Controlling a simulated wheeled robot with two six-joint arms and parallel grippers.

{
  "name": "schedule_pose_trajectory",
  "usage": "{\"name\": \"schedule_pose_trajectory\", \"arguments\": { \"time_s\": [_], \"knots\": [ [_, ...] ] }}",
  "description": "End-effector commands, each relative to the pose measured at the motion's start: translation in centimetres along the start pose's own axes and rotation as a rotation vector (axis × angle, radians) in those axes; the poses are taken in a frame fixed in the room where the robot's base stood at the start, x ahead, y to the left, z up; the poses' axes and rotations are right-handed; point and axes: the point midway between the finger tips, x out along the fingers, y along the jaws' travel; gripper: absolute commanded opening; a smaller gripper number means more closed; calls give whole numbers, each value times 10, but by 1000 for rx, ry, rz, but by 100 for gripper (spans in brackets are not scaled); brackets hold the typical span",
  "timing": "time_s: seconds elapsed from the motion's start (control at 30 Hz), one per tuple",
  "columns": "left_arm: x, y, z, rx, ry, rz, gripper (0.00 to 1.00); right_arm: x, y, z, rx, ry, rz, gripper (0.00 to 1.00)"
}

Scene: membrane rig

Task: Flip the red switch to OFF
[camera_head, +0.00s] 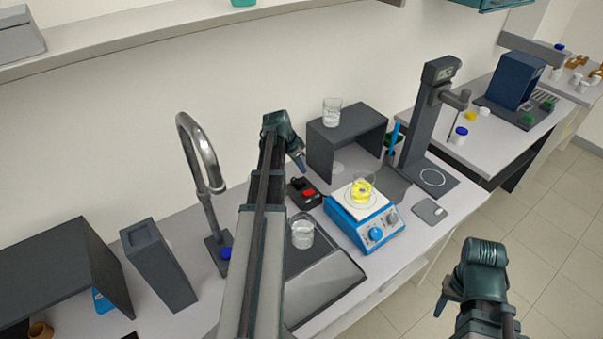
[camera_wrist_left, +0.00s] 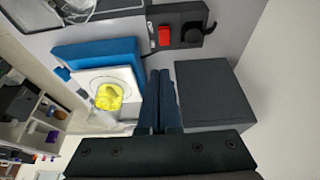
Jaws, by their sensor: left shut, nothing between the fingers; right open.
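The red switch (camera_head: 309,192) sits on a small black box (camera_head: 296,187) on the bench, left of the blue hotplate. In the left wrist view the red switch (camera_wrist_left: 164,37) shows on the black box (camera_wrist_left: 188,14) beside a round black knob. I cannot tell which way the switch is tilted. My left gripper (camera_head: 301,166) is shut and empty, above and behind the box, apart from the switch. Its closed fingers (camera_wrist_left: 160,95) point up the left wrist view, below the switch. My right gripper (camera_head: 441,308) is open and empty at the lower right, over the floor.
The blue hotplate (camera_head: 369,228) carries a beaker of yellow liquid (camera_head: 363,187). A dark stand (camera_head: 358,142) with a glass beaker (camera_head: 332,111) on top is close behind my left gripper. Another beaker (camera_head: 302,233) stands by the sink, in front of the box.

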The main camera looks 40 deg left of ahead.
Motion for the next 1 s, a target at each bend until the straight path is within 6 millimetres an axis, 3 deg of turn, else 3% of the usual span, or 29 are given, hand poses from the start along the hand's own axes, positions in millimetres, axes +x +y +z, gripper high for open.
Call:
{"name": "schedule_pose_trajectory", "arguments": {
  "time_s": [0.67,1.0],
  "knots": [
    [99,0,2,1,0,0,0,92,-8,-5,-14,0,3,50],
    [120,0,28,-1,0,0,0,121,-11,-7,-12,0,3,50]
  ]
}}
